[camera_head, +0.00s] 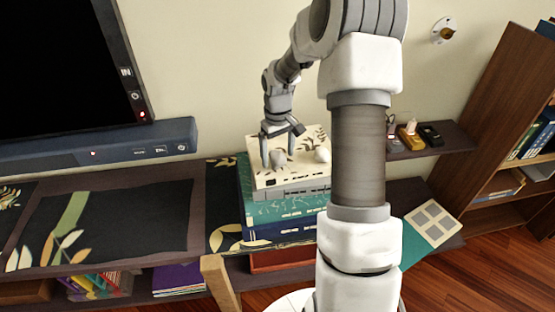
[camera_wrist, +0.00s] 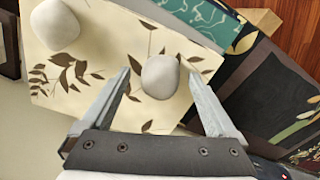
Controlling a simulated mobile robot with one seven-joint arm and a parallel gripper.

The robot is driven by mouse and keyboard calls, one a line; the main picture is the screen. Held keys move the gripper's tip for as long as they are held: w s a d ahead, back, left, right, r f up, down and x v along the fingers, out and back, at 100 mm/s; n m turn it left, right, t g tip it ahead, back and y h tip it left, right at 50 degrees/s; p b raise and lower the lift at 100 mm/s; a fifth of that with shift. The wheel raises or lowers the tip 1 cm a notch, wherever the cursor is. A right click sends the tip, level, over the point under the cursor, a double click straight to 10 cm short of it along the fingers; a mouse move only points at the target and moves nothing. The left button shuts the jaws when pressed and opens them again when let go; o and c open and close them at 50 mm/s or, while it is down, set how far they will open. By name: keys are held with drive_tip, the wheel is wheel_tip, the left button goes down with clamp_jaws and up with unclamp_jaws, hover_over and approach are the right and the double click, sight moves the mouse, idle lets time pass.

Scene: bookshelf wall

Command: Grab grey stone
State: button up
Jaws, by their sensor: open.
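The grey stone (camera_head: 279,158) is a smooth rounded lump on a cream, leaf-patterned surface on top of a stack of books or boxes. It also shows in the wrist view (camera_wrist: 160,77), between the fingertips. A second, paler stone (camera_head: 322,155) lies to its right in the head view and at the upper left in the wrist view (camera_wrist: 55,25). My gripper (camera_head: 278,161) points down, with its fingers on either side of the grey stone. In the wrist view my gripper (camera_wrist: 160,73) is open, with a gap between each finger and the stone.
The stack has a teal book (camera_head: 285,208) and a blue one below it. A dark patterned mat (camera_head: 115,225) lies to the left, under a wall screen (camera_head: 62,65) and soundbar. A small shelf (camera_head: 445,140) with small items is at the right, near a brown bookcase (camera_head: 490,110).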

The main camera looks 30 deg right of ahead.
drive_tip(key=shift+f, duration=0.1)
clamp_jaws()
idle(0.4)
